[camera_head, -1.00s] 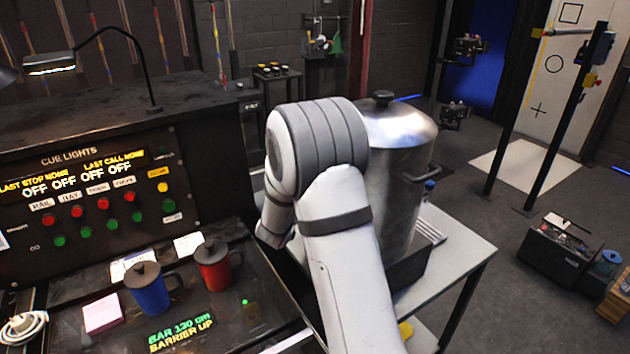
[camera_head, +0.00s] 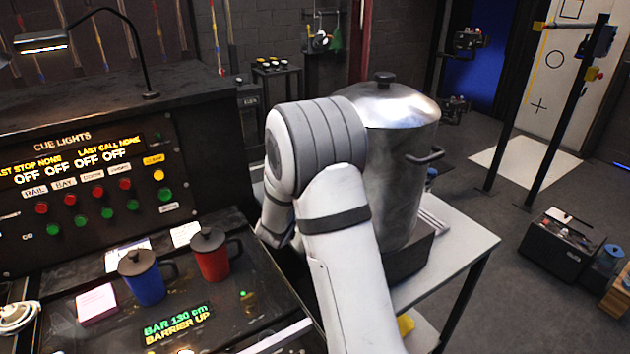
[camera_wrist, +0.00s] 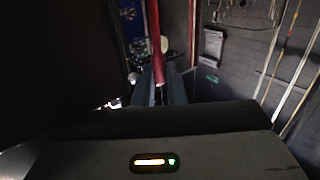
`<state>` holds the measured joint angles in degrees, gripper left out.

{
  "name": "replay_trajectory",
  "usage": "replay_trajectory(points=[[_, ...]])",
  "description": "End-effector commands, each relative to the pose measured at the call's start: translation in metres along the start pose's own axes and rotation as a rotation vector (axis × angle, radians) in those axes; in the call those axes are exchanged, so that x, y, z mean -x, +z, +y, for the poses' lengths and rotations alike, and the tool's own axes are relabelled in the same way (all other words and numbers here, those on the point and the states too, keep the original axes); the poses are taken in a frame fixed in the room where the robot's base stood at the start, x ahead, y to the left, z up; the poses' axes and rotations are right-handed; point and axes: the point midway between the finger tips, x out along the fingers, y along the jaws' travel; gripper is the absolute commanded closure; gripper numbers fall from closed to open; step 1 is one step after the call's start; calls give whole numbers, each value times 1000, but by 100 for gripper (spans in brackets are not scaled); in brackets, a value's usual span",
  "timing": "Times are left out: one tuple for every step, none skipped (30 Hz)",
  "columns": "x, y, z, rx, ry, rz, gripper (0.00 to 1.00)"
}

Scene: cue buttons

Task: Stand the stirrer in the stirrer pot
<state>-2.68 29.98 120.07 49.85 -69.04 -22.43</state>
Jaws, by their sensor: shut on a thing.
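A red rod (camera_wrist: 155,40), which seems to be the stirrer, stands up from between the dark fingers of my gripper (camera_wrist: 160,90) in the wrist view. The fingers look shut on its lower end; the grip itself is dark and hard to make out. In the head view my arm hides the gripper and whatever it holds. I cannot pick out the stirrer pot in either view; it may be behind my arm.
A large lidded steel urn (camera_head: 405,150) stands on a table (camera_head: 462,250) just right of my arm. A blue mug (camera_head: 146,280) and a red mug (camera_head: 210,258) stand on the desk below the cue-light panel (camera_head: 75,185).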

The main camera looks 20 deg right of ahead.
Motion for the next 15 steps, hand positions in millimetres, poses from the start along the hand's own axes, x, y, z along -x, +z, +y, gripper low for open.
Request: replay_trajectory(points=[[0, 0, 0, 0, 0, 0, 100], [0, 0, 0, 0, 0, 0, 100], [0, 0, 0, 0, 0, 0, 100], [0, 0, 0, 0, 0, 0, 88], [0, 0, 0, 0, 0, 0, 85], [0, 0, 0, 0, 0, 0, 82], [0, 0, 0, 0, 0, 0, 80], [0, 0, 0, 0, 0, 0, 77], [0, 0, 0, 0, -1, 0, 74], [0, 0, 0, 0, -1, 0, 71], [0, 0, 0, 0, -1, 0, 69], [0, 0, 0, 0, -1, 0, 66], [0, 0, 0, 0, -1, 0, 64], [0, 0, 0, 0, -1, 0, 64], [0, 0, 0, 0, -1, 0, 64]])
